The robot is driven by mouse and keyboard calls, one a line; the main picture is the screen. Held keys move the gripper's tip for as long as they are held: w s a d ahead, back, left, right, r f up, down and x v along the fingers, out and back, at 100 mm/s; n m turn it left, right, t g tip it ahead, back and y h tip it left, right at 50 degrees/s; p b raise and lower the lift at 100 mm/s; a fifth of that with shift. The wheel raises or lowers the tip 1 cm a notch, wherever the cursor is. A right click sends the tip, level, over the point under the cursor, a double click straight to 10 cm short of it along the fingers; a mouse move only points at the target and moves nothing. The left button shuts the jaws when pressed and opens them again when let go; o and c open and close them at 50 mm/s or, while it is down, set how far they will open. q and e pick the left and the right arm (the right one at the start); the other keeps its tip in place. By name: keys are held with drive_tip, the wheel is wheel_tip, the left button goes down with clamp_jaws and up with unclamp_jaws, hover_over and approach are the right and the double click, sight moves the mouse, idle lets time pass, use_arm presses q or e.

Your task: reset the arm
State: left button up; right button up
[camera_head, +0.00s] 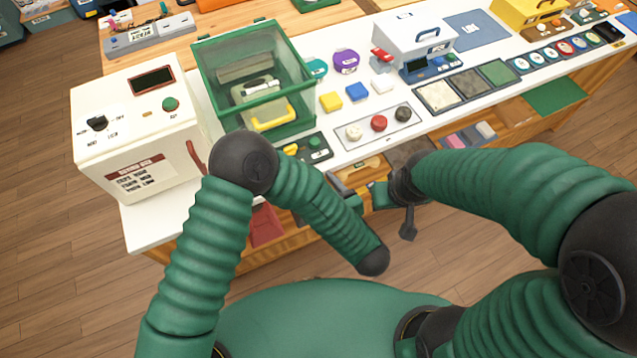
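My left arm (205,250) comes in from the left, bends at a black elbow (243,162) in front of the table, and slopes down to the right. My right arm (520,180) reaches in from the right. Its dark gripper (406,198) is at the table's front edge, beside the open shelf, with one dark finger pointing down. Its opening is not clear, and I see nothing held.
A shelf with items lies under the front edge. Wooden floor (60,250) is clear at left.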

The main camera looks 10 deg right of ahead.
use_arm(q)
drive_tip(key=shift+w, duration=0.1)
drive_tip(key=w+r+m+h, duration=0.2)
drive_tip(key=w+h, duration=0.2)
drive_tip(key=w, duration=0.3)
drive_tip(key=a+r+m+g+h, duration=0.2)
drive_tip(key=a+g+h, duration=0.1)
drive_tip(key=a, duration=0.2)
drive_tip(key=s+a+g+y, duration=0.2)
drive_tip(key=s+a+g, duration=0.5)
drive_tip(key=s+a, duration=0.9)
drive_tip(key=a+r, duration=0.1)
drive_tip(key=a, duration=0.3)
drive_tip(key=shift+y, duration=0.3)
drive_tip(key=shift+s+a, duration=0.1)
drive_tip(key=shift+a, duration=0.1)
drive_tip(key=shift+d, duration=0.1)
